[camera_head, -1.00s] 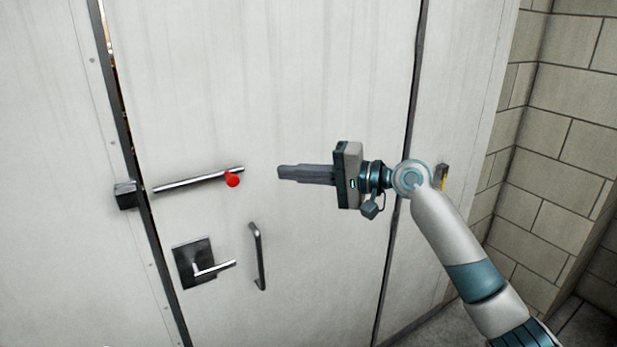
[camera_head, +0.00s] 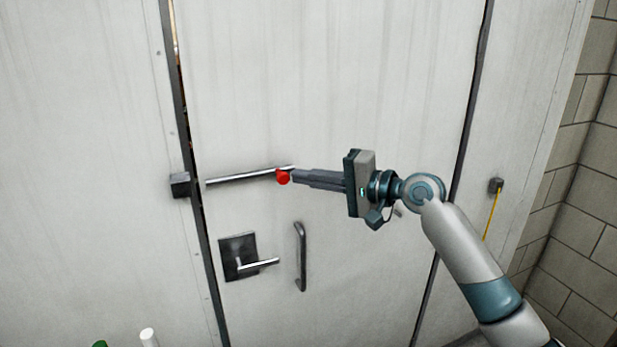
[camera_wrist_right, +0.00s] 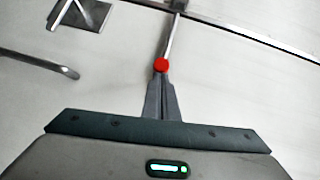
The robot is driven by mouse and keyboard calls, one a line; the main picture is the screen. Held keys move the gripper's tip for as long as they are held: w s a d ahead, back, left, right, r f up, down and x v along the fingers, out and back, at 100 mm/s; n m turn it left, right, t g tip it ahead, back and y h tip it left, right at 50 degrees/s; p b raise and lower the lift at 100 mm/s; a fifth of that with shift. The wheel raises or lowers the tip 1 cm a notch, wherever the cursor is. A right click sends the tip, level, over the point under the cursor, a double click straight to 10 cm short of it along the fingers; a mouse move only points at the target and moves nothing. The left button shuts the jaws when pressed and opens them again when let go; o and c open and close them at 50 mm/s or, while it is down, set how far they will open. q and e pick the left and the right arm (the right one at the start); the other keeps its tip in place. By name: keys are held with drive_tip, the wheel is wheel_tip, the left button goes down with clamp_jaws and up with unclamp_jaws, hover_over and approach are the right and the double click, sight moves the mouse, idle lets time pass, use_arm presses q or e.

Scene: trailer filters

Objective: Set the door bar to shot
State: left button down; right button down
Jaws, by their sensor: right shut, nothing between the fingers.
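The door bar (camera_head: 240,177) is a shiny metal rod lying nearly level on the white door, with a red knob (camera_head: 283,177) near its right end. A dark keeper block (camera_head: 180,185) sits on the frame across the gap; the bar's left end stops just short of it. My right gripper (camera_head: 297,178) is shut and empty, its fingertips right at the knob from the right; I cannot tell whether they touch. In the right wrist view, the knob (camera_wrist_right: 161,65) sits just beyond the shut fingertips (camera_wrist_right: 160,82). My left gripper is not in view.
Below the bar are a lever handle (camera_head: 258,264) on a dark plate and an upright pull handle (camera_head: 300,256). A small box with a yellow cord (camera_head: 495,186) is on the right panel. A brick wall (camera_head: 570,190) stands at the right. White and green tops (camera_head: 148,338) show at the bottom left.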

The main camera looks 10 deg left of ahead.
drive_tip(key=s+a+p, duration=0.3)
drive_tip(key=a, duration=0.2)
drive_tip(key=shift+s+a+p, duration=0.2)
drive_tip(key=shift+s+p, duration=0.15)
